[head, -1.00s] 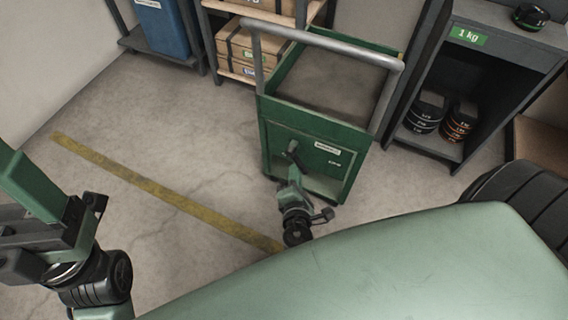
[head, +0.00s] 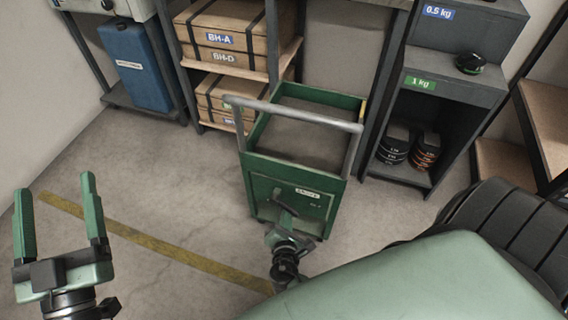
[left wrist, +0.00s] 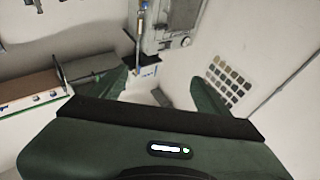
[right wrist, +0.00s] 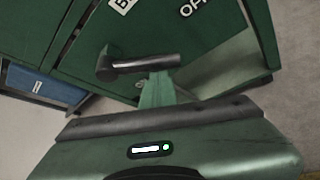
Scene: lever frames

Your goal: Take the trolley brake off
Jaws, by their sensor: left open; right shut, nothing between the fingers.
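The green trolley (head: 290,178) stands on the floor in the middle of the head view, its grey push bar (head: 290,112) on top. A dark lever (right wrist: 140,65) sticks out from its front panel; in the head view it is small and partly covered by my right gripper (head: 281,226). In the right wrist view my right gripper (right wrist: 157,78) is shut and empty, its fingertips at the lever's bar. I cannot tell whether they touch. My left gripper (head: 56,185) is open and empty, far left of the trolley; its spread fingers also show in the left wrist view (left wrist: 158,85).
A shelf with wooden crates (head: 228,58) and a blue container (head: 150,75) stand behind the trolley on the left. A dark weight rack (head: 455,90) stands close on its right. Open floor with a yellow line (head: 150,240) lies to the left.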

